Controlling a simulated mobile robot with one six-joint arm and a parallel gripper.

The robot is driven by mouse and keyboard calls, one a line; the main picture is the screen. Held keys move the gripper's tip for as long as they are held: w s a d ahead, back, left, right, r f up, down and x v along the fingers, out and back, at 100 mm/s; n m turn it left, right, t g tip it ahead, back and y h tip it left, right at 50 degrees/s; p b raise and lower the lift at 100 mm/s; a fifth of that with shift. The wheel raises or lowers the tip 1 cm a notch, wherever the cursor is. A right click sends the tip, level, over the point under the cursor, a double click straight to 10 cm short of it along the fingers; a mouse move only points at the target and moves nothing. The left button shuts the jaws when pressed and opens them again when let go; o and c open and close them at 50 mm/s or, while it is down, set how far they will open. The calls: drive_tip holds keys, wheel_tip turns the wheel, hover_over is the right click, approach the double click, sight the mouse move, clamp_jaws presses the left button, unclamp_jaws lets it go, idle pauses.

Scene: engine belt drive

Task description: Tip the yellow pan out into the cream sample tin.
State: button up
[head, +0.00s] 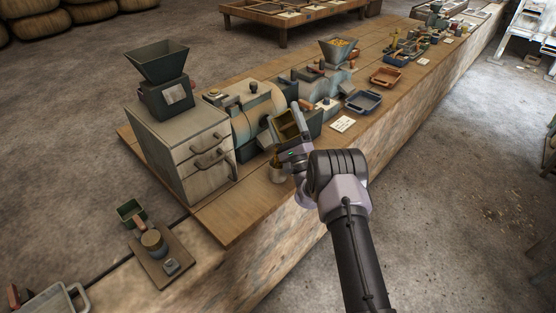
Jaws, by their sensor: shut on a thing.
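The yellow pan (286,125) is up in the air at my gripper (292,152), tipped steeply on its side so that its yellowish inside faces the camera. My gripper is shut on it, though the grip itself is small and partly hidden by my wrist. My wrist is close to the tin's right side.
A cabinet with drawers (190,160) and a hopper (158,62) stands left of the tin. Rounded machines (255,108) stand behind. A blue tray (363,101), an orange tray (386,76) and a white card (343,124) lie to the right. Bare wooden bench (228,215) lies in front.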

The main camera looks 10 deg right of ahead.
drive_tip(key=shift+d+r, duration=0.15)
drive_tip(key=shift+r, duration=0.1)
drive_tip(key=shift+w+d+m+h, duration=0.2)
drive_tip(key=shift+m+h, duration=0.3)
drive_tip(key=m+h+p, duration=0.2)
drive_tip(key=w+d+m+g+h+p, duration=0.1)
drive_tip(key=m, duration=0.1)
drive_tip(key=shift+f+p, duration=0.15)
drive_tip(key=shift+p, duration=0.2)
drive_tip(key=w+d+f+m+g+h+p, duration=0.3)
drive_tip(key=w+d+m+g+p, duration=0.3)
drive_tip(key=m, duration=0.5)
drive_tip(key=shift+w+d+f+g+p, duration=0.15)
drive_tip(key=shift+d+g+p, duration=0.65)
drive_tip(key=shift+g+p, duration=0.25)
